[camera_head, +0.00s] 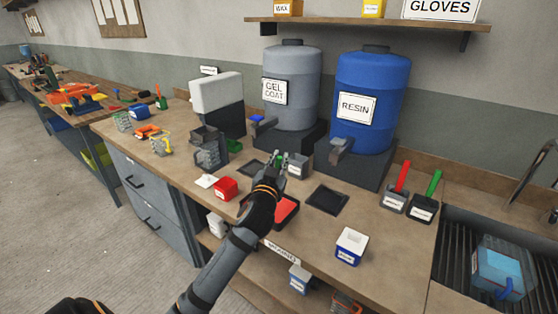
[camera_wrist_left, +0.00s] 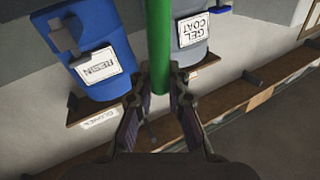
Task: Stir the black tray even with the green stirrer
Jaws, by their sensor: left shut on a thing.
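My left gripper (camera_head: 279,164) is shut on a green rod, which looks like the green stirrer (camera_wrist_left: 160,45); the rod stands between the fingers in the left wrist view. In the head view only bits of green show at the fingertips, and its lower end is hidden. Below the gripper, partly behind my forearm, lies a dark-rimmed tray with a red surface (camera_head: 287,210). A flat black square (camera_head: 327,199) lies to its right, and another dark square (camera_head: 252,167) lies behind my wrist. I cannot tell which is the black tray. My right gripper is not in view.
A grey labelled cup (camera_head: 298,166) stands close beside the gripper. Gel coat (camera_head: 291,85) and resin (camera_head: 371,105) drums stand behind. Holders with a red handle (camera_head: 402,177) and a green handle (camera_head: 433,184) stand right. A red box (camera_head: 225,188) and a white-and-blue tub (camera_head: 351,246) flank the trays.

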